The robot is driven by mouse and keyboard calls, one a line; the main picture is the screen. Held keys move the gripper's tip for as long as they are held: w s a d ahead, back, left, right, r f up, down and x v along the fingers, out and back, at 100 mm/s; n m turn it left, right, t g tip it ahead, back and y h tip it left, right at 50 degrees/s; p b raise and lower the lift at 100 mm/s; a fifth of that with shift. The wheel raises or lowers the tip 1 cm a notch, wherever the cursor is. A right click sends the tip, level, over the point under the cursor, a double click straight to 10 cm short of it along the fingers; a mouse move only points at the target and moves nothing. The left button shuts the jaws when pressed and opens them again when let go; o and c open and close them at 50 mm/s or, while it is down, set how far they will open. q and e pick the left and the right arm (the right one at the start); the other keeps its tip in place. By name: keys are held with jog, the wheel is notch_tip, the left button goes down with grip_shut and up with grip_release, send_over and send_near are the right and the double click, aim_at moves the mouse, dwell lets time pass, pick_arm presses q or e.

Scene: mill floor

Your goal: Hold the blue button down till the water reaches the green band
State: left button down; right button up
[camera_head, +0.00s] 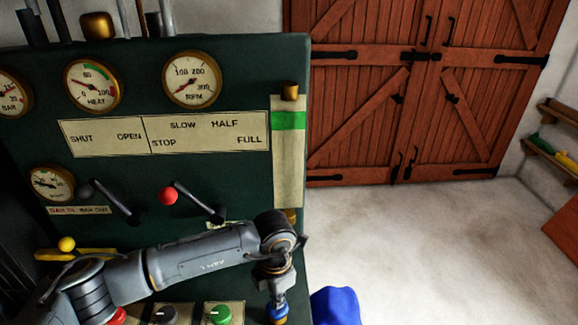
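The green machine panel (240,60) carries a tall pale water gauge (288,165) at its right edge. A green band (289,120) crosses the gauge near its top. I cannot make out a water line in the pale strip. The blue button (278,312) is at the bottom of the picture, partly covered by my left gripper (276,297). The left gripper points down right over the button; whether it touches or presses it I cannot tell. Its fingers are too small and hidden to show whether they are open. My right gripper is out of view.
A green knob (217,314) and a dark knob (164,315) sit left of the button. A blue object (336,306) is right of the panel. The floor at right is clear.

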pick_arm(q)
jog(key=shift+f+b, duration=0.95)
jog(key=shift+f, duration=0.2)
jog(key=shift+r, duration=0.1)
dwell(6.8)
